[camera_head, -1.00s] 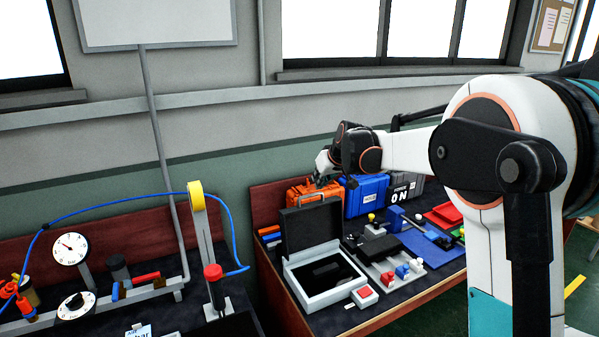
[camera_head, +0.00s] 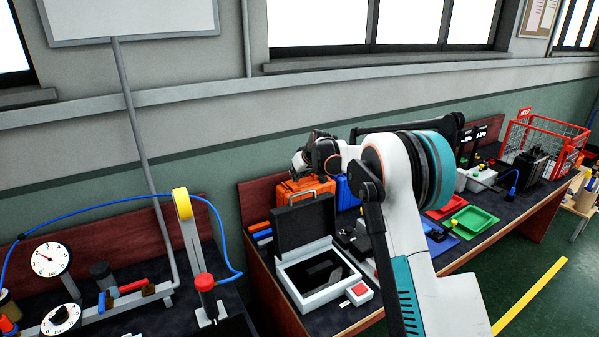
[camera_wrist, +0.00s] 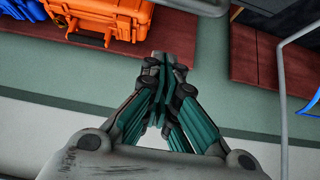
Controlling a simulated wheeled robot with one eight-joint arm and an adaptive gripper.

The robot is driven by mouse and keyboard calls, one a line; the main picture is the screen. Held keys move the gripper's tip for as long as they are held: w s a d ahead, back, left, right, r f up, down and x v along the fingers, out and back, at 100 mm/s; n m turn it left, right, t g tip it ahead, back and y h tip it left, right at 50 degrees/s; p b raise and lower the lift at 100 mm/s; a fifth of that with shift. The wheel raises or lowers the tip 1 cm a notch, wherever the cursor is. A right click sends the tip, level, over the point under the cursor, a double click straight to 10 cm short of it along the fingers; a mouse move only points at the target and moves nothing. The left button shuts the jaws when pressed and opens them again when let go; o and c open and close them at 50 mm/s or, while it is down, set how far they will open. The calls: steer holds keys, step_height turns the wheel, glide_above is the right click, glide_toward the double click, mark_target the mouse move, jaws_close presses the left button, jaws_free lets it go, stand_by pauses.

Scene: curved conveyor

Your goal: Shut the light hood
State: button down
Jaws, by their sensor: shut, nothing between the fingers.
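The light hood is a pale box (camera_head: 291,300) with a dark interior, and its black lid (camera_head: 304,222) stands open and upright at the back. It sits on the near left part of the dark bench in the head view. A small box with a red button (camera_head: 358,291) is beside its right front. My gripper (camera_head: 298,162) is above and behind the raised lid, over the orange case, apart from the hood. In the wrist view the fingers (camera_wrist: 164,66) are together and hold nothing. The hood cannot be made out in the wrist view.
An orange case (camera_head: 293,191) and a blue case (camera_head: 346,190) stand behind the lid; the orange case also shows in the wrist view (camera_wrist: 120,18). Red and green trays (camera_head: 474,219) lie to the right. A gauge stand with a yellow-topped post (camera_head: 182,206) is left of the hood.

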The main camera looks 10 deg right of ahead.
steer(key=f, duration=0.1)
steer(key=s+f, duration=0.1)
steer(key=f, duration=0.1)
steer(key=shift+s+d+f+b, duration=0.3)
steer(key=shift+s+b, duration=0.05)
stand_by(0.4)
